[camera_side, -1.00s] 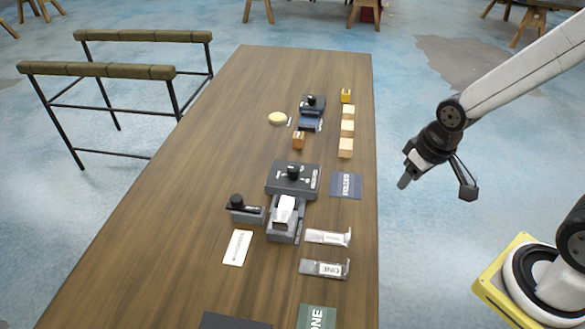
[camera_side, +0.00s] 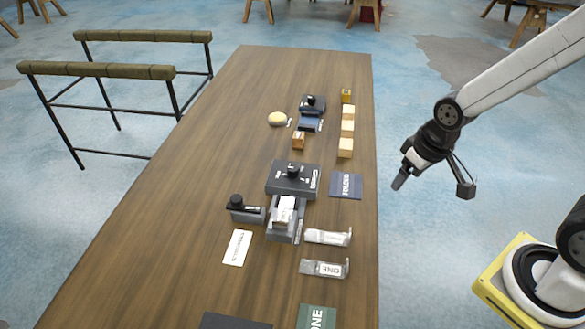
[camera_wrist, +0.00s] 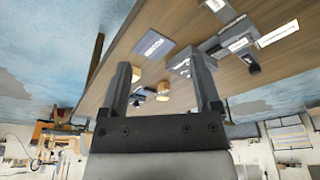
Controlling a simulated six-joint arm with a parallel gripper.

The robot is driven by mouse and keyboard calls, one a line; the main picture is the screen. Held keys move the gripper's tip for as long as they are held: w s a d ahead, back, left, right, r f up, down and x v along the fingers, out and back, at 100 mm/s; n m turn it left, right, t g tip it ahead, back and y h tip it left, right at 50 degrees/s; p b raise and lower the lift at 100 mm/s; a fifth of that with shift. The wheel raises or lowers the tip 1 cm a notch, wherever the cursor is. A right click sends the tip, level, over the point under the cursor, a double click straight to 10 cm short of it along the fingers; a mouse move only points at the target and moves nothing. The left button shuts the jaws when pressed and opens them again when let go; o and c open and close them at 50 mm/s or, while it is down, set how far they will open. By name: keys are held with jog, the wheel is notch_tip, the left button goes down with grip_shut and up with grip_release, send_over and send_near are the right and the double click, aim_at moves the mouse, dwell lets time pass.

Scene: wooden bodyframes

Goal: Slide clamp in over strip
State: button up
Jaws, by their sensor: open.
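A small grey block with a black knob, likely the clamp (camera_side: 246,212), stands just left of the grey fixture (camera_side: 283,234) in the side view. A pale strip (camera_side: 284,211) lies in the fixture's channel, in front of the dark block with a knob (camera_side: 292,180). The clamp is beside the strip, not over it. My gripper (camera_side: 400,181) is off the table's right edge, well away from clamp and strip. In the wrist view my gripper (camera_wrist: 161,76) is open and empty. The fixture (camera_wrist: 182,66) shows beyond its fingers.
Two strip-like pieces (camera_side: 328,237) (camera_side: 324,268) lie right of the fixture. A dark labelled mat (camera_side: 346,185), wooden blocks (camera_side: 346,147) and a second knobbed device (camera_side: 311,108) stand farther back. A white card (camera_side: 237,247) lies front left. The table's left side is clear.

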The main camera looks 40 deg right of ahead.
jog(key=w+a, duration=0.4)
jog(key=w, duration=0.6)
jog(key=g, duration=0.3)
send_near(236, 199)
jog(key=shift+s+d+f, duration=0.2)
jog(key=shift+d+f, duration=0.5)
jog(key=shift+w+a+f, duration=0.1)
jog(key=shift+a+f, duration=0.1)
jog(key=shift+a, duration=0.4)
jog(key=shift+f, duration=3.95)
